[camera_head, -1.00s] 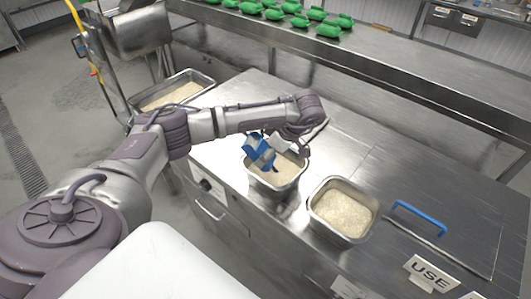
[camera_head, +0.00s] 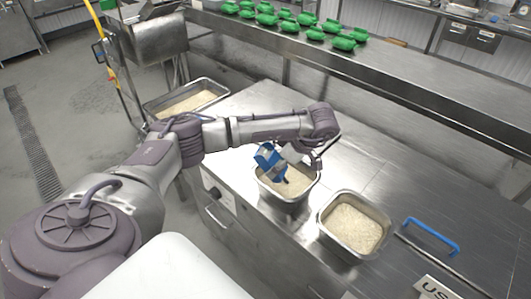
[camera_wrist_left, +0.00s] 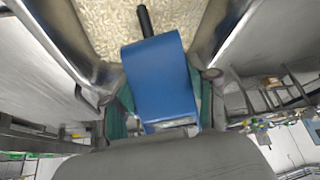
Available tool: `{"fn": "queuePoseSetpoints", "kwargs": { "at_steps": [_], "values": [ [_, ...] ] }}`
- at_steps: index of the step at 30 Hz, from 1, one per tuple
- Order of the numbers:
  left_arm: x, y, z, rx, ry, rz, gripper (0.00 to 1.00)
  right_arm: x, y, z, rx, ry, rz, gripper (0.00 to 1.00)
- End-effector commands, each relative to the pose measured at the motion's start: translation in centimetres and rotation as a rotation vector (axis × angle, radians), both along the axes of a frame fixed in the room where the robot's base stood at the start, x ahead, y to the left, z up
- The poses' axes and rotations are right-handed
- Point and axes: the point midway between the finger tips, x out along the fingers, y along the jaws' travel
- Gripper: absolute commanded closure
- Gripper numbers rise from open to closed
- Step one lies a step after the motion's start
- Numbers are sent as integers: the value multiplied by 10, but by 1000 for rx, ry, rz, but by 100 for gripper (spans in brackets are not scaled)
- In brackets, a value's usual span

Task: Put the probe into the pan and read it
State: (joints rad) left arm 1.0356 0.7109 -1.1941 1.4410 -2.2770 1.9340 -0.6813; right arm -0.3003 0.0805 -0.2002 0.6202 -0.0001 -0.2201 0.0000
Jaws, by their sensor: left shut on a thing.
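The blue probe (camera_head: 266,155) has a short dark stem and is tilted over the left pan (camera_head: 284,204) of rice on the steel counter. My left gripper (camera_head: 281,166) is shut on the probe's blue body, above the pan. In the left wrist view, the probe's blue body (camera_wrist_left: 160,82) sits between green-padded fingers, and its black stem (camera_wrist_left: 145,20) points at the rice (camera_wrist_left: 103,25). I cannot tell whether the tip is in the rice. Its reading cannot be made out. My right gripper is out of view.
A second pan (camera_head: 331,243) of rice stands to the right, beside a blue handle (camera_head: 432,233) on the counter lid. A larger rice tray (camera_head: 153,106) is at the back left. Several green items (camera_head: 290,27) line the far shelf. The counter behind the pans is clear.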

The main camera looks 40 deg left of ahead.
Motion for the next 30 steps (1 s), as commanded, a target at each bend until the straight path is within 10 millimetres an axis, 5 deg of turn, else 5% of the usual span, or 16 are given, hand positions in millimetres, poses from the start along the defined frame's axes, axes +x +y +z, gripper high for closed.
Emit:
{"fn": "queuePoseSetpoints", "kwargs": {
  "at_steps": [11, 30],
  "values": [
    [0, 0, 2, 0, -1, 0, 77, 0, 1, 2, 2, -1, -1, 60],
    [0, 0, 66, 1, -1, 0, 77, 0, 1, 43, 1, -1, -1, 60]
  ]
}}
